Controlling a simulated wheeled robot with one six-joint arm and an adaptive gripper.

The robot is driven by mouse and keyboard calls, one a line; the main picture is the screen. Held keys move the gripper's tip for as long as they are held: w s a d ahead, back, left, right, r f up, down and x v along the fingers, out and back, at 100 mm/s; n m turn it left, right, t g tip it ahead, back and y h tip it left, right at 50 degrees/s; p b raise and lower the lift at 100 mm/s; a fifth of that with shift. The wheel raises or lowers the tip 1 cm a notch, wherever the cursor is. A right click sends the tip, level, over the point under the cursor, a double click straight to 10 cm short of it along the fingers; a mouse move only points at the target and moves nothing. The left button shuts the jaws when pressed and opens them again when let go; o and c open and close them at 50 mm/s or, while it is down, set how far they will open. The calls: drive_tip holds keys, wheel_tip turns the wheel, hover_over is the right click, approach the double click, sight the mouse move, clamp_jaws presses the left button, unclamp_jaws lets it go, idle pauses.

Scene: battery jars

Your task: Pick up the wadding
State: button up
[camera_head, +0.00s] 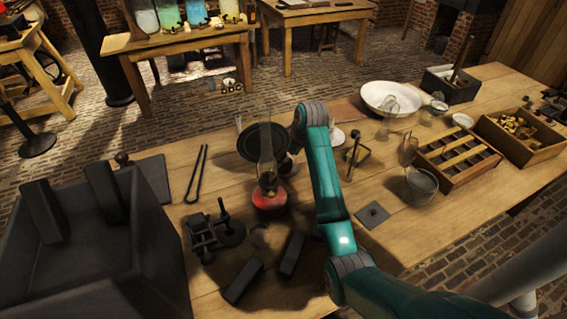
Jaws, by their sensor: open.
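I cannot pick out the wadding for certain. A small brownish lump (261,238) lies on the wooden table (385,235) in front of the red-based lamp, and it may be the wadding, but it is too dim to tell. My teal arm reaches over the middle of the table. My gripper (286,165) is open, a dark shape partly hidden by the arm, just right of the lamp's glass and behind the lump. Its fingertips are hard to make out, and nothing shows held in it.
The lamp (268,195) with its tall glass stands close to my gripper. Dark blocks (243,281) lie in front. A large dark box (155,235) fills the left. A white basin (391,98), a divided wooden tray (458,160) and a box of brass pieces (520,135) stand right.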

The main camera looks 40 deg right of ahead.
drive_tip(key=shift+x, duration=2.35)
drive_tip(key=shift+w, duration=0.15)
drive_tip(key=c, duration=0.9)
